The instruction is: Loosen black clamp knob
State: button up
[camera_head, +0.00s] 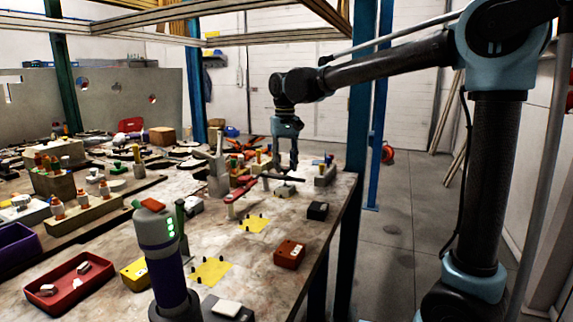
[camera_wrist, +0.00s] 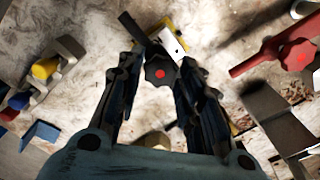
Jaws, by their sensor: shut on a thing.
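The black clamp knob (camera_wrist: 160,73) has a lobed rim and a red dot at its centre. In the wrist view it sits between the fingertips of my gripper (camera_wrist: 163,80), which is shut on it. A pale block with a yellow edge (camera_wrist: 172,42) lies just beyond the knob. In the head view my gripper (camera_head: 287,172) points down at the far right part of the workbench. The knob is too small there to make out clearly between the fingers.
A grey upright fixture (camera_head: 218,172) stands close by on the left. A black box (camera_head: 317,211) and a red-brown box (camera_head: 290,254) sit near the bench's right edge. A blue post (camera_head: 357,110) stands behind.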

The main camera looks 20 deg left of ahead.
jog(key=n, duration=0.3)
jog(key=shift+d, duration=0.1)
jog(key=shift+c, duration=0.5)
jog(key=n, duration=1.1)
jog(key=shift+n, duration=0.3)
jog(key=n, duration=0.3)
jog(key=shift+n, duration=0.3)
jog(key=n, duration=0.3)
jog(key=shift+n, duration=0.4)
jog(key=n, duration=0.6)
jog(key=shift+n, duration=0.3)
